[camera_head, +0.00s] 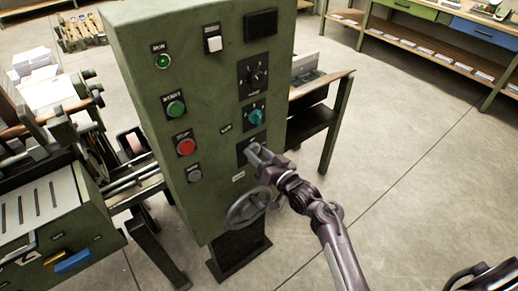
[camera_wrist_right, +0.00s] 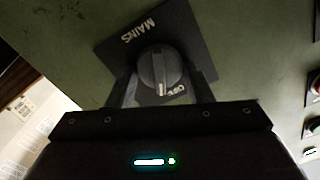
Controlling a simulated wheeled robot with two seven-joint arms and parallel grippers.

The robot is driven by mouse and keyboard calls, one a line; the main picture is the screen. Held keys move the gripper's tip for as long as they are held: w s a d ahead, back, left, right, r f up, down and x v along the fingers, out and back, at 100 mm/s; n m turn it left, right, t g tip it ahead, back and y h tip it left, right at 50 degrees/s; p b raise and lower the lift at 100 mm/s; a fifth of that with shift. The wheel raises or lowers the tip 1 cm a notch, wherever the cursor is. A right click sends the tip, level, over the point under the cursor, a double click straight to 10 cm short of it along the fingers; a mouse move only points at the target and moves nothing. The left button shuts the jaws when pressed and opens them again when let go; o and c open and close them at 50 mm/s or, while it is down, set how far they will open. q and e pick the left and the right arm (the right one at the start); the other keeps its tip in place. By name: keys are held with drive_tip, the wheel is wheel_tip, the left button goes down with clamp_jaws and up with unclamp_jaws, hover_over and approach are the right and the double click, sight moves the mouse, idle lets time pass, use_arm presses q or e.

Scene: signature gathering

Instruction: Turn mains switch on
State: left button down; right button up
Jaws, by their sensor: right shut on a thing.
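The mains switch is a dark round knob (camera_wrist_right: 160,68) on a black plate marked MAINS and OFF, in the right wrist view. Its white pointer mark is on the side by the OFF label. In the head view its plate (camera_head: 243,145) is low on the green control cabinet (camera_head: 210,205), mostly hidden behind my gripper. My right gripper (camera_head: 254,153) is at the plate, shut on the knob. Its two fingers show on either side of the knob in the right wrist view (camera_wrist_right: 162,92). My left gripper is not in view.
Above the mains switch are a teal knob (camera_head: 255,117) and a black knob (camera_head: 257,76). A green button (camera_head: 176,109) and red button (camera_head: 185,146) are to the left. A handwheel (camera_head: 246,208) sticks out below my gripper.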

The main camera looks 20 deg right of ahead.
drive_tip(key=m+p, duration=0.4)
drive_tip(key=m, duration=0.2)
drive_tip(key=shift+d+r+m, duration=0.1)
drive_tip(key=shift+r+m, duration=0.05)
drive_tip(key=shift+m, duration=0.15)
drive_tip(key=m+p, duration=0.2)
drive_tip(key=m, duration=0.1)
drive_tip(key=shift+f+m+p, duration=0.25)
drive_tip(key=shift+m+p, duration=0.6)
drive_tip(key=shift+m, duration=0.75)
drive_tip(key=o, duration=1)
drive_tip(key=shift+c, duration=0.2)
drive_tip(key=v, duration=0.7)
drive_tip(key=shift+s+d+b, duration=0.15)
drive_tip(key=shift+s+b, duration=0.15)
drive_tip(key=shift+b, duration=0.05)
